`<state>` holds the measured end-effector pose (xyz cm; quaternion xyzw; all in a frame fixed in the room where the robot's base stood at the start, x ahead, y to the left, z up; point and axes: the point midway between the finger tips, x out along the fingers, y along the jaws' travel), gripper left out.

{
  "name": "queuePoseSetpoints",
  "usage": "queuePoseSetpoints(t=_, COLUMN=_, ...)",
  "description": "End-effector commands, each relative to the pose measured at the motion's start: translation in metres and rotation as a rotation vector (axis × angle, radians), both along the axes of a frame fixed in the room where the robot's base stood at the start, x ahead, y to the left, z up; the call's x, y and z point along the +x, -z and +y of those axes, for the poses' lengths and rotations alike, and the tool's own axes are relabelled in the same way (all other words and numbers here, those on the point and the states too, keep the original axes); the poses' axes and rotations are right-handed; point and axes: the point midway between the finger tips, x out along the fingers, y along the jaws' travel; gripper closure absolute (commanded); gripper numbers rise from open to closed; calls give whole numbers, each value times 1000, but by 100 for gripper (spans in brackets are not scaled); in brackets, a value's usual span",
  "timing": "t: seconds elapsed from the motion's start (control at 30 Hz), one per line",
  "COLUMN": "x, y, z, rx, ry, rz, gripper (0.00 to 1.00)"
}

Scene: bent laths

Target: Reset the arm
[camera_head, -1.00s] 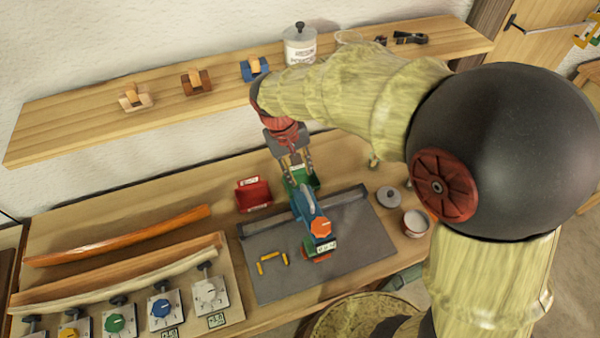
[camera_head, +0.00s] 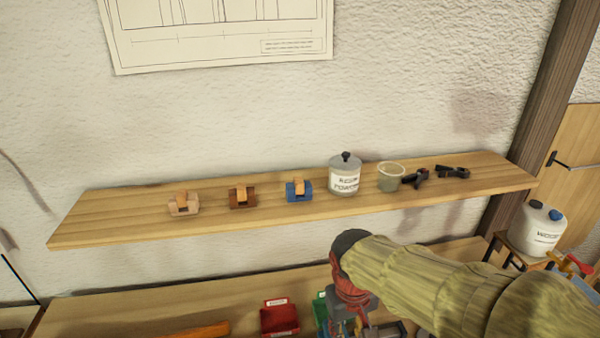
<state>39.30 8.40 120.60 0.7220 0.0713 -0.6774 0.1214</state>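My arm, in a yellowish sleeve, reaches in from the lower right of the head view. Its red and dark wrist bends downward over the workbench (camera_head: 130,306). My gripper (camera_head: 352,330) is at the bottom edge, below the wrist, and only partly visible. Its fingertips are cut off or blend with items behind them, so I cannot tell whether it is open or holds anything. A red bin (camera_head: 279,317) stands just left of it, and part of a green bin (camera_head: 320,312) shows between them.
A wall shelf (camera_head: 120,230) above the bench carries several small wooden and blue blocks, a lidded resin powder jar (camera_head: 344,176), a cup (camera_head: 391,177) and black clamps (camera_head: 452,172). A white jug (camera_head: 537,229) stands at right. The wall above the shelf holds a drawing (camera_head: 220,35).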

Motion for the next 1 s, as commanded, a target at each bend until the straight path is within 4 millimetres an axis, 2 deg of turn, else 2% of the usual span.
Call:
queuePoseSetpoints(t=0.2, x=-49, y=-1, z=-34, rx=82, ry=73, rz=-142, gripper=72)
queuePoseSetpoints(t=0.43, x=-88, y=1, z=-63, rx=134, ry=179, rz=-310, gripper=72)
queuePoseSetpoints(t=0.7, x=-98, y=-7, z=-83, rx=139, ry=247, rz=-427, gripper=72)
queuePoseSetpoints(t=1.0, x=-97, y=-9, z=-84, rx=137, ry=251, rz=-426, gripper=72)
